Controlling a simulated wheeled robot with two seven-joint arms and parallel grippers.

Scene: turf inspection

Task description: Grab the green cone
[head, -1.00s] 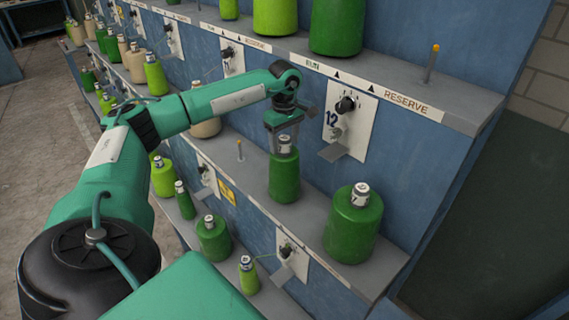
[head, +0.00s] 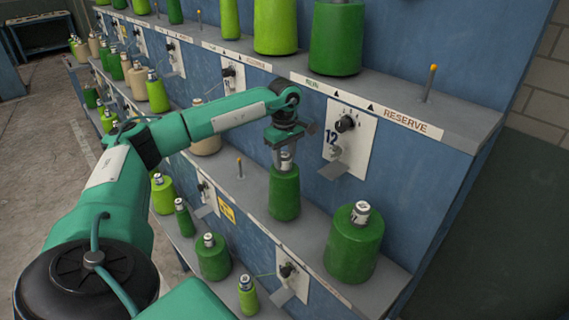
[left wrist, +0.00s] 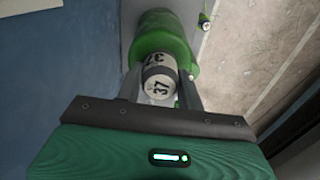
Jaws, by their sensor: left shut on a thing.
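The green cone (head: 284,193) stands upright on the middle shelf in the head view, with its white-topped core between the fingers of my left gripper (head: 285,165). The left gripper is shut on the top of this core from above. In the left wrist view the core top is marked 37, and the green yarn body (left wrist: 165,38) lies beyond it. The fingers show on both sides of the core. Whether the cone's base touches the shelf is hard to tell. My right gripper is not in view.
A larger green cone (head: 354,243) stands to the right on the same shelf. A bare peg (head: 239,168) is to the left. Smaller green cones (head: 213,257) stand on the lower shelf. The upper shelf (head: 400,103) and the number 12 plate (head: 347,138) are close to the gripper.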

